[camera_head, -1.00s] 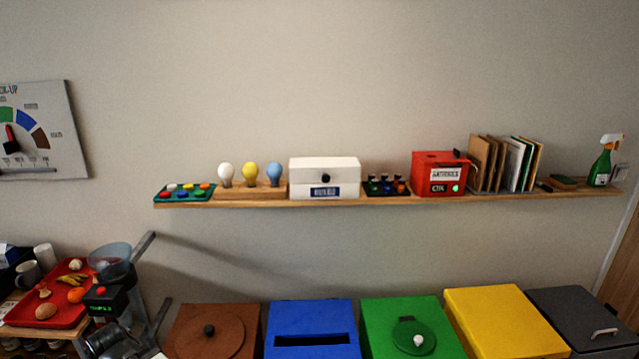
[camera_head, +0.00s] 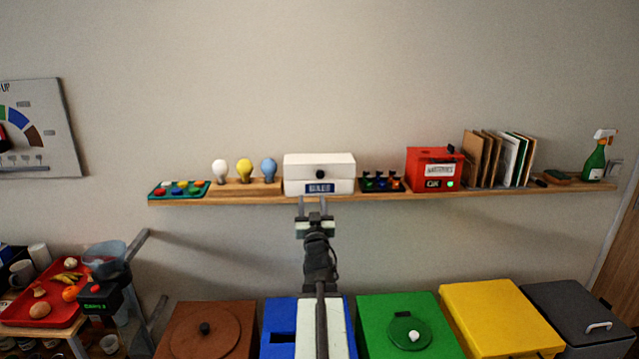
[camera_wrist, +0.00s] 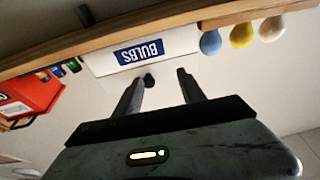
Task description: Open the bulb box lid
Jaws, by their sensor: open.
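The bulb box (camera_head: 319,174) is a white box with a blue label and a small dark knob (camera_head: 320,174) on its front. It stands on the wooden shelf, and its lid looks shut. It also shows, upside down, in the wrist view (camera_wrist: 185,46), with the label reading BULBS and the knob (camera_wrist: 149,81) below it. My gripper (camera_head: 313,200) is open and empty, in front of the box and at or just below shelf height in the head view. In the wrist view my gripper (camera_wrist: 158,80) has its two fingers apart, with the knob appearing between them.
Left of the box, white, yellow and blue bulbs (camera_head: 245,170) stand on a wooden block. Coloured bins, including a green one (camera_head: 375,335), stand below.

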